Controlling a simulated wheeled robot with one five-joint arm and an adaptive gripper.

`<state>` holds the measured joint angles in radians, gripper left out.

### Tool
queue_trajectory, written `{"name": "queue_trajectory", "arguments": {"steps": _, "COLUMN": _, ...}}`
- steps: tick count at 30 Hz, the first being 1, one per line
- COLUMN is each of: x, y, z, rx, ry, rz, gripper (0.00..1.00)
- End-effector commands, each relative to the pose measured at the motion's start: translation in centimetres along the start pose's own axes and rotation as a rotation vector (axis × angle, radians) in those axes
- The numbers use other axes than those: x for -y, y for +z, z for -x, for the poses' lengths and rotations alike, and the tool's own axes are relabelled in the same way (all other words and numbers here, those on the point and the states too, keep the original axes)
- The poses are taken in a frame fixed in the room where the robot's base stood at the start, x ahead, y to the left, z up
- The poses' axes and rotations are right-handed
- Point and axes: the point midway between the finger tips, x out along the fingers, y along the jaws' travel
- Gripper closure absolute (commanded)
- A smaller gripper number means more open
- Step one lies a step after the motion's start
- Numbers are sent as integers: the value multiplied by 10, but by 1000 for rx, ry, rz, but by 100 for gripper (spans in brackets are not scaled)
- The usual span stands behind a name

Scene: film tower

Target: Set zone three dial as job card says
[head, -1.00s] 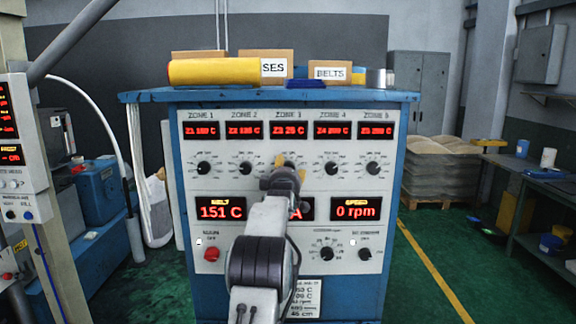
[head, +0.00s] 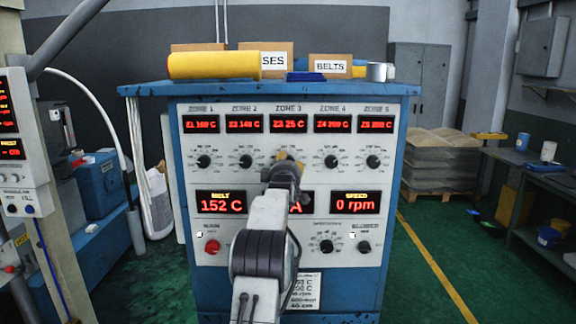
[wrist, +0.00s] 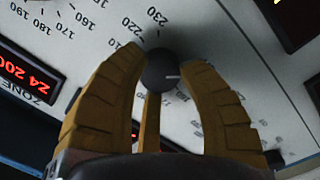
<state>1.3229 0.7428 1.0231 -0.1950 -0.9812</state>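The zone three dial (wrist: 160,71) is a small dark round knob with a white pointer line, on a white panel with printed numbers. In the wrist view its pointer lies toward the right. My gripper (wrist: 170,62) has its yellow fingers around the knob, one on each side and one below. The fingertips lie close to its edge; I cannot tell whether they touch or grip it. In the head view my gripper (head: 288,160) hides this dial. The zone three display (head: 289,124) reads about 25 C. A printed card (head: 303,290) low on the cabinet is partly hidden and unreadable.
Other zone dials flank it, such as zone two (head: 246,161) and zone four (head: 331,161). A red button (head: 212,246) and further knobs (head: 326,246) sit lower. Boxes and a yellow roll (head: 213,66) lie on top. Green floor is open at right.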

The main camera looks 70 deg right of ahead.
Motion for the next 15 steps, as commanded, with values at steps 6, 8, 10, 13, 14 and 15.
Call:
{"name": "queue_trajectory", "arguments": {"steps": 6, "x": 0, "y": -1, "z": 0, "rx": -1, "ry": 0, "rz": 0, "gripper": 86}}
{"name": "queue_trajectory", "arguments": {"steps": 8, "x": 0, "y": -1, "z": 0, "rx": -2, "ry": 0, "rz": 0, "gripper": 92}}
{"name": "queue_trajectory", "arguments": {"steps": 10, "x": 0, "y": -1, "z": 0, "rx": -2, "ry": 0, "rz": 0, "gripper": 97}}
{"name": "queue_trajectory", "arguments": {"steps": 13, "x": 0, "y": -2, "z": 0, "rx": -2, "ry": 0, "rz": 0, "gripper": 98}}
{"name": "queue_trajectory", "arguments": {"steps": 14, "x": 0, "y": -2, "z": 0, "rx": -2, "ry": 1, "rz": -1, "gripper": 98}}
{"name": "queue_trajectory", "arguments": {"steps": 15, "x": 1, "y": -1, "z": 0, "rx": -3, "ry": 1, "rz": -4, "gripper": 98}}
